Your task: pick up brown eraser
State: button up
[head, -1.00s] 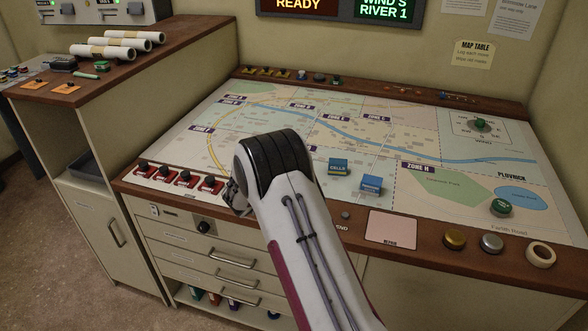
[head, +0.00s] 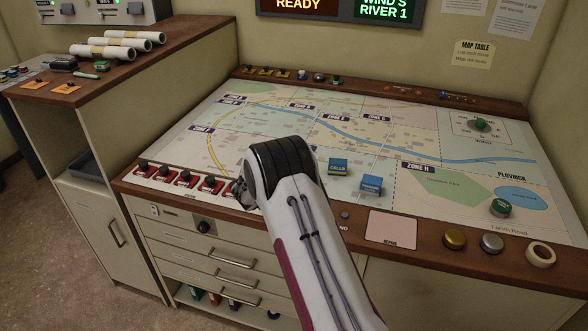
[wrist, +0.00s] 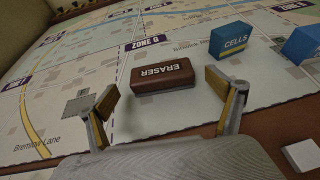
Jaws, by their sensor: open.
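The brown eraser (wrist: 162,76), a dark brown block with white "ERASER" lettering, lies flat on the map table (wrist: 60,85) just below the "ZONE G" label in the wrist view. My gripper (wrist: 165,95) is open, with one finger at the left and one at the right of the eraser in that view. The eraser sits ahead of and between the fingertips, and nothing is held. In the head view my arm hides the eraser, and my gripper (head: 242,193) is mostly hidden behind the wrist near the table's front edge.
Blue blocks stand right of the eraser: one marked "CELLS" (head: 338,167) and another (head: 371,185) beside it. Several red-based black knobs (head: 185,178) line the front wooden edge. A pink pad (head: 392,230) and a tape roll (head: 540,255) lie further right.

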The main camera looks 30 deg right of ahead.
jog(key=shift+x, duration=1.95)
jog(key=shift+d+r, duration=0.1)
jog(key=c, duration=1.2)
